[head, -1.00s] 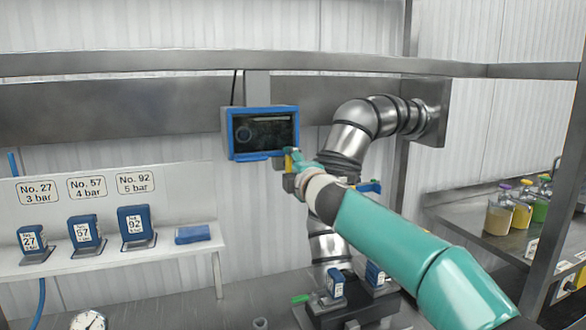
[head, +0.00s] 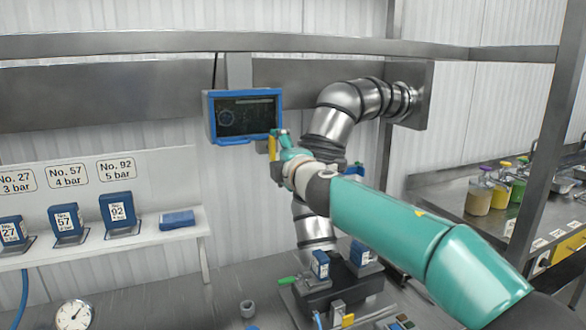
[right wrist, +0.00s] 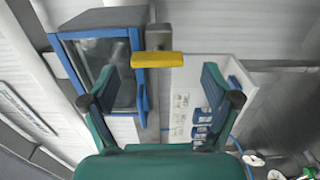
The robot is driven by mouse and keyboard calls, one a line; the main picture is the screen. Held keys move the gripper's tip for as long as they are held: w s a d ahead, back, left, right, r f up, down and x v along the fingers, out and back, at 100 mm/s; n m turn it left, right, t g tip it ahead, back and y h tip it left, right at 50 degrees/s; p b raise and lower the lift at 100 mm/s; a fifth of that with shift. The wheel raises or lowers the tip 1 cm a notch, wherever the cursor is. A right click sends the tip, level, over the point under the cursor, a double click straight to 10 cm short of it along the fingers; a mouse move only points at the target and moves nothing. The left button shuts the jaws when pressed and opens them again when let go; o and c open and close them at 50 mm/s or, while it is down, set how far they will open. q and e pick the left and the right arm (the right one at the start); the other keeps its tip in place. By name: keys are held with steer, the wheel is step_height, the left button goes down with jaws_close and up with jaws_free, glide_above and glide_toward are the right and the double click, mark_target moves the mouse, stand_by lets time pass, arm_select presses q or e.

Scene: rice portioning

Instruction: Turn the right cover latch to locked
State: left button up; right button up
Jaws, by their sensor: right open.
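A yellow bar-shaped handle (right wrist: 158,60), which looks like a latch, sits on a grey mount straight ahead in the right wrist view, lying across the picture. It also shows in the head view (head: 272,147), upright beside the screen. My right gripper (head: 275,150) is at it, with its teal fingers open. In the right wrist view the fingers (right wrist: 158,100) stand wide apart, and the bar lies between and beyond their tips. I cannot tell whether they touch it. A blue piece (head: 355,170) by the steel pipe is partly hidden behind my right arm. My left gripper is not in view.
A blue-framed screen (head: 244,116) hangs close left of the gripper. The steel pipe (head: 335,118) curves down behind my arm. Blue numbered blocks (head: 117,211) stand on a white shelf at left. A black fixture (head: 335,288) is on the bench below.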

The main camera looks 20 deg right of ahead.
steer(key=s, duration=0.9)
steer(key=shift+d+f, duration=0.1)
steer(key=shift+f, duration=0.1)
